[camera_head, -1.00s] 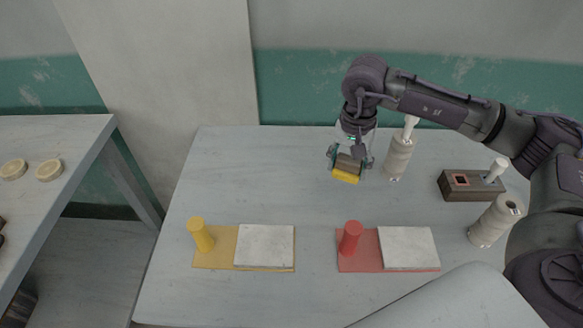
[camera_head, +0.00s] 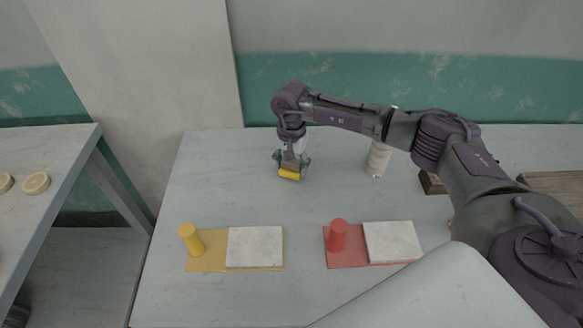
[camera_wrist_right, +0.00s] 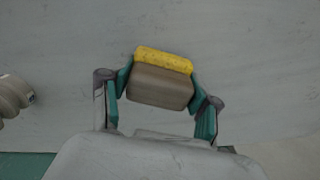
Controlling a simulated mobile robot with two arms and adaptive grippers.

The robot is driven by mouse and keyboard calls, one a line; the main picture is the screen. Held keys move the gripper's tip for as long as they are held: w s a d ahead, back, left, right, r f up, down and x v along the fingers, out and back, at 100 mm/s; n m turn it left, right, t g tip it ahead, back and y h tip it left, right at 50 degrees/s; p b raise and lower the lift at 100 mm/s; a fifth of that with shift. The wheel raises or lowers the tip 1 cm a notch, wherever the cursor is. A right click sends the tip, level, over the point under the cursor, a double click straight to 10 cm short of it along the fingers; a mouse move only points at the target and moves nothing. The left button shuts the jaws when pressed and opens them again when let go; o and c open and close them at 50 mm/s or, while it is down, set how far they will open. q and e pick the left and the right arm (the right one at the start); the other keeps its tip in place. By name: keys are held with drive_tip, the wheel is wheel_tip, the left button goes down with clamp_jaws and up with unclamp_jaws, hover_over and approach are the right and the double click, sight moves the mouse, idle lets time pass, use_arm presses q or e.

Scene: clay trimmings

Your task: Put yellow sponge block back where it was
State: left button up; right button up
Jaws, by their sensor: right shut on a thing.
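The yellow sponge block (camera_head: 289,175) has a brown wooden back and a yellow face. My right gripper (camera_head: 291,163) is shut on it and holds it over the back middle of the table, yellow face down toward the front. In the right wrist view, the sponge block (camera_wrist_right: 163,62) sits between the two teal fingers of the gripper (camera_wrist_right: 160,88), gripped by its brown part. I cannot tell how high above the table it is. My left gripper is not in view.
A pale bottle (camera_head: 378,158) stands right of the gripper. The table's left back is clear.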

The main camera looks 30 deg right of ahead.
wheel_tip(320, 180, down, 2)
drive_tip(key=shift+f, duration=0.1)
drive_tip(key=shift+f, duration=0.15)
drive_tip(key=o, duration=1.5)
drive_tip(key=shift+c, duration=0.2)
drive_tip(key=shift+r, duration=0.2)
